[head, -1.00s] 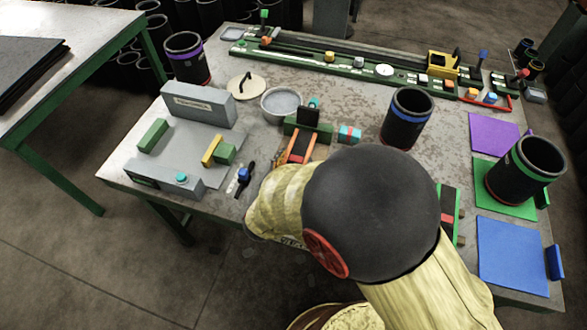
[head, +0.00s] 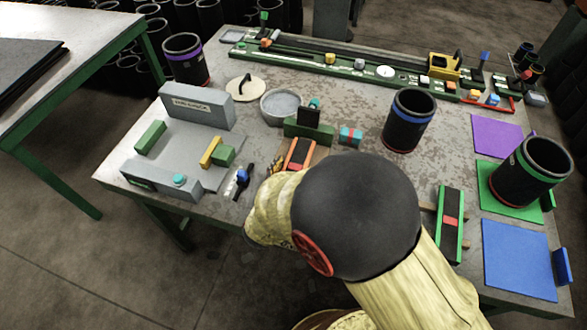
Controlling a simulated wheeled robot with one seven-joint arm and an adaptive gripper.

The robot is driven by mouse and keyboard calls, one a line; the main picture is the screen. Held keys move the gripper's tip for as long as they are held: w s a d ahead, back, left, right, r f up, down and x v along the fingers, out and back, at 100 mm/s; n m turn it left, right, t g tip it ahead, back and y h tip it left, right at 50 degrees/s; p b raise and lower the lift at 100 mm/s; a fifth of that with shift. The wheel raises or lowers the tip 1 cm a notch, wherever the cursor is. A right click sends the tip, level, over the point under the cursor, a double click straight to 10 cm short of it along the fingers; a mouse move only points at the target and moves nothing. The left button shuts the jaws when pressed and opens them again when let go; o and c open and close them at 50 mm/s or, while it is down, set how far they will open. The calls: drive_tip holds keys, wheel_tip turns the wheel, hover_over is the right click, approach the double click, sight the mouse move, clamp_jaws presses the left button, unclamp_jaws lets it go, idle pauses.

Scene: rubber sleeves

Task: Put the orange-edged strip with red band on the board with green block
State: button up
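The orange-edged strip with a red band (head: 299,153) shows only in part, a black strip in the middle of the table; my arm hides its near end. A dark green block (head: 309,131) stands at its far end, with a black upright piece on it. I cannot tell whether the strip rests on a board there. A small orange and dark piece (head: 276,165) shows just left of the strip, beside my arm; I cannot tell what it is. My gripper is hidden behind my arm, so its grip does not show.
A green-edged strip with a red band (head: 450,222) lies on wooden slats at right. A grey fixture (head: 195,125) is at left. A red-banded teal block (head: 350,136) is near centre.

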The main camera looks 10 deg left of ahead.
drive_tip(key=shift+o, duration=0.3)
drive_tip(key=shift+r, duration=0.25)
drive_tip(key=p+v, duration=0.4)
drive_tip(key=v, duration=0.6)
drive_tip(key=shift+s+r, duration=0.1)
drive_tip(key=shift+s, duration=0.15)
drive_tip(key=shift+s+r, duration=0.15)
drive_tip(key=shift+s, duration=0.55)
